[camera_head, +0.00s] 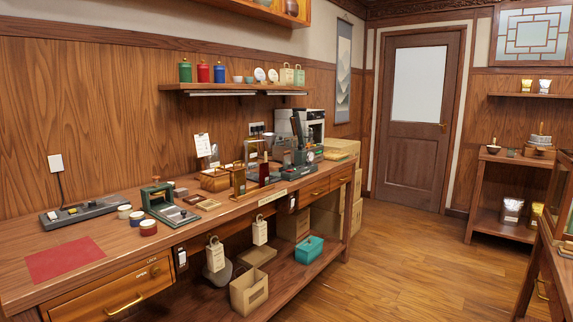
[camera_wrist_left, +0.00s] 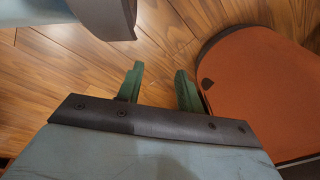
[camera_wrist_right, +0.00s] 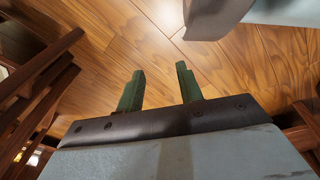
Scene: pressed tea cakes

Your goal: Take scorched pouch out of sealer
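A long grey bar-shaped device (camera_head: 85,212), which looks like the sealer, lies at the left of the wooden workbench (camera_head: 120,255). A cord runs from it up to a wall outlet. Small coloured marks show on its top; I cannot make out a scorched pouch on or in it. My left gripper (camera_wrist_left: 159,70) is open and empty, with its green fingers apart over the wooden floor in the left wrist view. My right gripper (camera_wrist_right: 160,70) is also open and empty over the floor. Neither gripper shows in the head view, and both are away from the bench top.
A red mat (camera_head: 65,259) lies at the bench's front left. Small round jars (camera_head: 148,228) and a green-framed device (camera_head: 165,203) stand right of the sealer. A lever press (camera_head: 303,150) stands farther right. An orange-topped round object (camera_wrist_left: 255,95) is near my left gripper.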

